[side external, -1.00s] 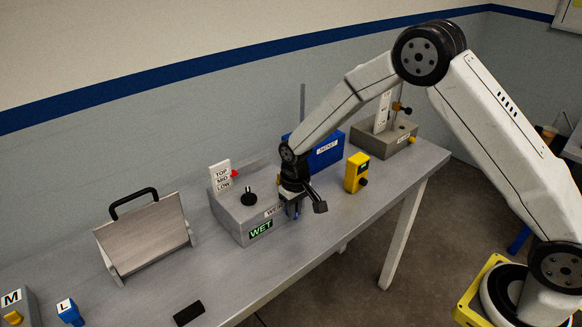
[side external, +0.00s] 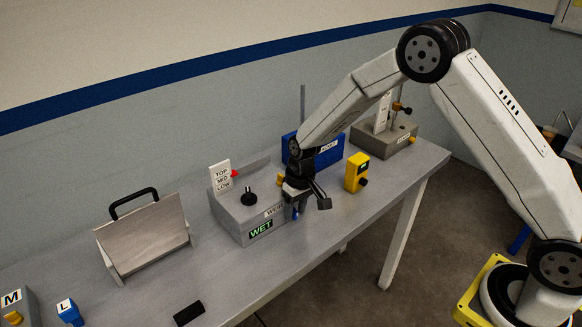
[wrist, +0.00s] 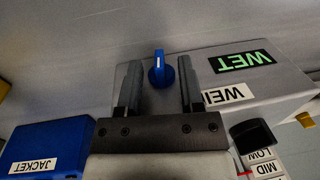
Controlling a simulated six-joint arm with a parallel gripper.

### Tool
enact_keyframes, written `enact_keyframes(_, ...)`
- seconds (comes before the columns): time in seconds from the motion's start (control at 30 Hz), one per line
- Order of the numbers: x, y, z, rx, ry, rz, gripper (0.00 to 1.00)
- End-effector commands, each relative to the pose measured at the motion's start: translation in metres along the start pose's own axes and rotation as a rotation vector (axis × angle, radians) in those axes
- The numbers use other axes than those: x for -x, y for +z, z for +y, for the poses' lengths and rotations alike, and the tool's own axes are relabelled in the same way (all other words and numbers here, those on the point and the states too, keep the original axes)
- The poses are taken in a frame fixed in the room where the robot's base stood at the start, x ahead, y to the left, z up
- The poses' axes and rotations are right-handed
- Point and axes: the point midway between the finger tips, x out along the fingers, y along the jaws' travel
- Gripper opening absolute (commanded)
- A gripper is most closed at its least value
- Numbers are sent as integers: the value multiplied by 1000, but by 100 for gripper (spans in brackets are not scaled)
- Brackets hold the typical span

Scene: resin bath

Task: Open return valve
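A blue knob (wrist: 158,68) with a white mark stands on the front face of the grey box (wrist: 212,70) labelled WEIR and WET. I see no label naming a return valve. In the wrist view my gripper (wrist: 158,63) is open, with the knob showing between its two fingers; I cannot tell whether they touch it. In the side view my gripper (side external: 295,208) points down at the right end of the grey box (side external: 238,215), and mostly hides the knob. The green WET sign (side external: 261,229) is lit on the box.
The box carries a black knob (side external: 249,196) and a TOP/MID/LOW plate (side external: 221,177). A blue JACKET box (side external: 328,150) stands behind my gripper, and a yellow device (side external: 356,173) to its right. A handled plate (side external: 145,238) stands left.

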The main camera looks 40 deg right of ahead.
Motion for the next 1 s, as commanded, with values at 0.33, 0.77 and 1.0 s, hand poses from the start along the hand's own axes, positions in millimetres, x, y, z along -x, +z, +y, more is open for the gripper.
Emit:
enact_keyframes(0.33, 3, -1, 0, 0, 0, 2, 48)
enact_keyframes(0.77, 47, -1, 0, -2, 0, 3, 48)
enact_keyframes(1.0, 72, -1, 0, 0, 0, 3, 48)
